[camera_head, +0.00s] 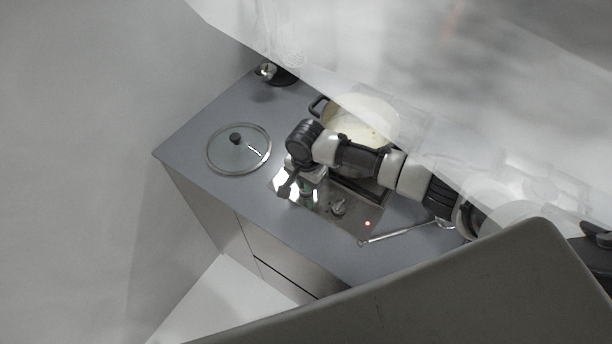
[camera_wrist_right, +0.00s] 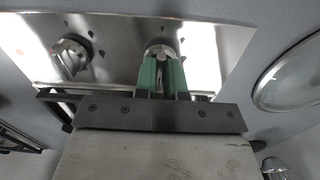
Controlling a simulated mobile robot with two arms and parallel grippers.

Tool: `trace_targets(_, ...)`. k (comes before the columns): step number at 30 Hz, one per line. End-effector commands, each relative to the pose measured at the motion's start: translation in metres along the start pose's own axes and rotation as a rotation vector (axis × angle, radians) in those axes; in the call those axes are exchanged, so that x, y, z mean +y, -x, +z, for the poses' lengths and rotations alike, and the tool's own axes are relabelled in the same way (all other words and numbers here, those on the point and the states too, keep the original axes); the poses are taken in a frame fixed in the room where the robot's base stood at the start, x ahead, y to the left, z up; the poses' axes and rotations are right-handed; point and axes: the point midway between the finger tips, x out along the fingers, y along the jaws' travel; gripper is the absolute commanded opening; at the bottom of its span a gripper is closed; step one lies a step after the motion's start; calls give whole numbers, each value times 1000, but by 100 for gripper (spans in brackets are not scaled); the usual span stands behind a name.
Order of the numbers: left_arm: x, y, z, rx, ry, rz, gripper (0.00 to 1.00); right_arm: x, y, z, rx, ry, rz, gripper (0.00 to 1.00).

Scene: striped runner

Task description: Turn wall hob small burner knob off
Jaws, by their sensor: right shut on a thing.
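The steel hob panel (camera_head: 285,181) lies in the grey counter, and two of its knobs show in the right wrist view. My right gripper (camera_head: 306,190) reaches down over the panel. Its green fingers (camera_wrist_right: 162,76) are shut on one knob (camera_wrist_right: 160,50), whose round top shows between and beyond the fingertips. The other knob (camera_wrist_right: 72,57) stands apart from the fingers, and in the head view it sits right of the gripper (camera_head: 338,206). The head view does not clearly show the gripped knob. My left gripper is not in view.
A pale pot (camera_head: 368,112) with a dark handle stands behind my right arm. A glass lid (camera_head: 238,150) lies on the counter to the left. A metal utensil (camera_head: 400,233) lies near the front edge. A small shiny object (camera_head: 266,70) stands at the back left.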

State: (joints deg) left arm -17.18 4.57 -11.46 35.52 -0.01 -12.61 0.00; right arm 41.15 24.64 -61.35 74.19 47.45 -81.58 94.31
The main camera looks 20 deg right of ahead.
Motion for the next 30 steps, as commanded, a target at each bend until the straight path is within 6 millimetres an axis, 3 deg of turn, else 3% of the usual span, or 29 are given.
trace_targets(7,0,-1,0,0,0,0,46,0,0,-1,1,-3,-2,0)
trace_targets(8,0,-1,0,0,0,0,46,0,0,-1,1,-3,-2,15)
trace_targets(12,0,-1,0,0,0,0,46,0,0,-1,1,-2,-1,36)
trace_targets(23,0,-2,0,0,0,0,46,-1,5,0,0,1,-3,36)
trace_targets(30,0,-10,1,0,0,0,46,-1,45,-1,1,0,-6,36)
